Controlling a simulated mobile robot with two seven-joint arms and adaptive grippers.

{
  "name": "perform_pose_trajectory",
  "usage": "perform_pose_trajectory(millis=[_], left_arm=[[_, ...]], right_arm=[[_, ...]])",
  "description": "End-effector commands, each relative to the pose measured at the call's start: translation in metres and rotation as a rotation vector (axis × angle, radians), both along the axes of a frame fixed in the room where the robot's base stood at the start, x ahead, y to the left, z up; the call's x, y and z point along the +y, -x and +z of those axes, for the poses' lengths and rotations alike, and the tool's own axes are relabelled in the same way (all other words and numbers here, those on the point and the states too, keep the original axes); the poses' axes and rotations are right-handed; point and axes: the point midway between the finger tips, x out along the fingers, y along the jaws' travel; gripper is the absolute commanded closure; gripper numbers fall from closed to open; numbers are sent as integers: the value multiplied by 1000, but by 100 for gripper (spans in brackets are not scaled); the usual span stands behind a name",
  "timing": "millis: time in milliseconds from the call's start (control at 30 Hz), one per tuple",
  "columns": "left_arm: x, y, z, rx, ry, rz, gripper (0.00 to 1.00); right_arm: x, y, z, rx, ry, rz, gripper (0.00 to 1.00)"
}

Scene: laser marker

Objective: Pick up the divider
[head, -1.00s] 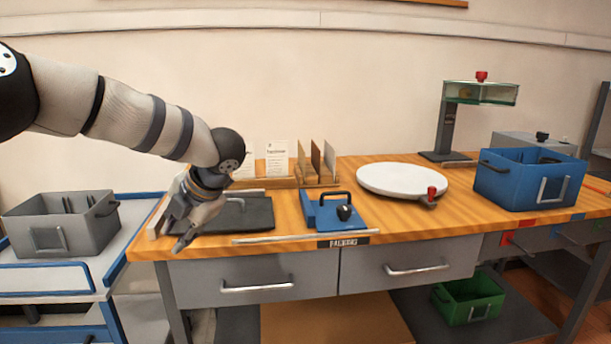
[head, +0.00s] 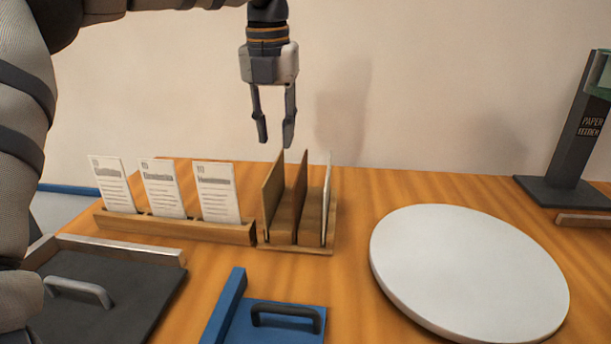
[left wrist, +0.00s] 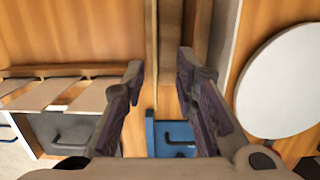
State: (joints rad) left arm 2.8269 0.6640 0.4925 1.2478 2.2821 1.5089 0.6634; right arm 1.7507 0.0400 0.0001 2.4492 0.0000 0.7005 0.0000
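Several thin upright panels stand in a wooden slotted rack (head: 290,248) on the bench: a light brown panel (head: 271,200), a darker brown panel (head: 301,197) and a pale panel (head: 328,200). I cannot tell which one is the divider. My left gripper (head: 275,142) points down, open and empty, a little above the brown panels and apart from them. In the left wrist view its fingers (left wrist: 162,66) are spread, with a thin panel edge (left wrist: 152,45) showing between them. My right gripper is in neither view.
A wooden holder with several white cards (head: 162,190) stands left of the rack. A round white disc (head: 470,270) lies to the right. A blue fixture with a black handle (head: 288,312) and a dark plate (head: 120,300) are in front. A black stand (head: 570,140) is at the far right.

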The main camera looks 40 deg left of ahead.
Motion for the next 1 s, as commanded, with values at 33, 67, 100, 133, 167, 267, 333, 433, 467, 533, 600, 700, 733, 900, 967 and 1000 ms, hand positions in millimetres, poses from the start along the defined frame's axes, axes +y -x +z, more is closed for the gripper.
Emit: perform_pose_trajectory(millis=[33,67,100,133,167,267,333,433,467,533,600,700,733,900,967,1000], left_arm=[[1,0,-8,5,-1,0,73],[1,0,-15,6,0,0,73],[2,-1,-25,7,-1,-1,73],[2,-2,-32,7,-1,-2,73],[3,-3,-39,7,-1,-1,73],[4,-5,-57,6,0,0,73],[4,-6,-65,5,-1,0,73],[6,-8,-81,6,-1,0,73],[7,-10,-87,6,-1,0,73],[9,-12,-101,8,-1,1,73],[9,-13,-112,5,-1,0,73],[10,-14,-118,3,-1,2,73],[10,-14,-119,1,0,2,73],[10,-14,-118,1,0,2,76],[10,-14,-118,1,0,2,89],[10,-14,-118,1,0,2,98]], right_arm=[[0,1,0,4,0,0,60],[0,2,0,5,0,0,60],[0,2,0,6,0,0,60],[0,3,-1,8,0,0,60],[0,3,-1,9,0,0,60],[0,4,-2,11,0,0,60],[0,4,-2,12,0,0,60],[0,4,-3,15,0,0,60],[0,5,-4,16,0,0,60],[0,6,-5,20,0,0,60],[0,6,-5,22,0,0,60],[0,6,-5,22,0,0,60],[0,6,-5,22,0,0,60],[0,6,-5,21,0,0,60],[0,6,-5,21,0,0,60],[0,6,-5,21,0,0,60]])
